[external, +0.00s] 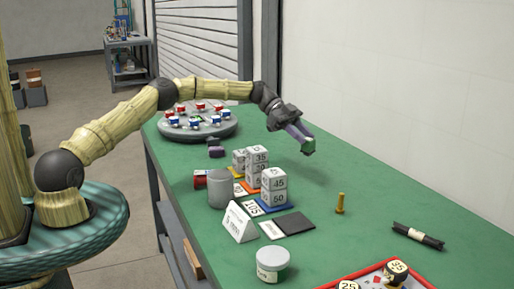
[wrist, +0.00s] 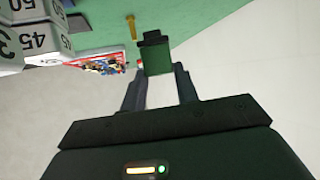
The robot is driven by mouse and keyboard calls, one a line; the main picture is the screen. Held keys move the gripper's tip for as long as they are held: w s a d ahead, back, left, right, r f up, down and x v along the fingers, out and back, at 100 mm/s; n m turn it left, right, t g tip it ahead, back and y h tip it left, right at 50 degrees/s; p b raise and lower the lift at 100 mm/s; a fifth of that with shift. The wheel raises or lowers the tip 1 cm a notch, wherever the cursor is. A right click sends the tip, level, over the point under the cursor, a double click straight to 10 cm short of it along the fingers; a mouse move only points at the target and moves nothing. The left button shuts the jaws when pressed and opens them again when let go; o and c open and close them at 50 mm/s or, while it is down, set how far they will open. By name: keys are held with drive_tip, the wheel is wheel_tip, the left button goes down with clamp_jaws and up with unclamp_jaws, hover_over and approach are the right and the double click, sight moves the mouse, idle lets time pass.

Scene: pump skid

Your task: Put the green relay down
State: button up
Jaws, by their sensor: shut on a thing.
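The green relay (external: 308,146) is a small dark green block at the tip of my gripper (external: 302,138) in the external view. My gripper is shut on it and holds it over the green bench, near the wall side. In the wrist view the green relay (wrist: 156,56) sits between the two fingertips (wrist: 158,80), with a black end pointing away. I cannot tell exactly how high it is above the bench.
White numbered blocks (external: 272,186) stand in stacks on coloured mats. A round turntable (external: 196,128) with red and blue pieces is farther back. Bare green bench (external: 350,178) lies right of the stacks.

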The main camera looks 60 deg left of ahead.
wheel_tip(320, 180, down, 6)
drive_tip(key=shift+f+p, duration=0.15)
drive_tip(key=shift+p, duration=0.2)
drive_tip(key=shift+f+p, duration=0.3)
drive_tip(key=shift+f, duration=1.55)
drive_tip(key=shift+f, duration=0.2)
drive_tip(key=o, duration=1)
drive_tip(key=shift+r, duration=0.15)
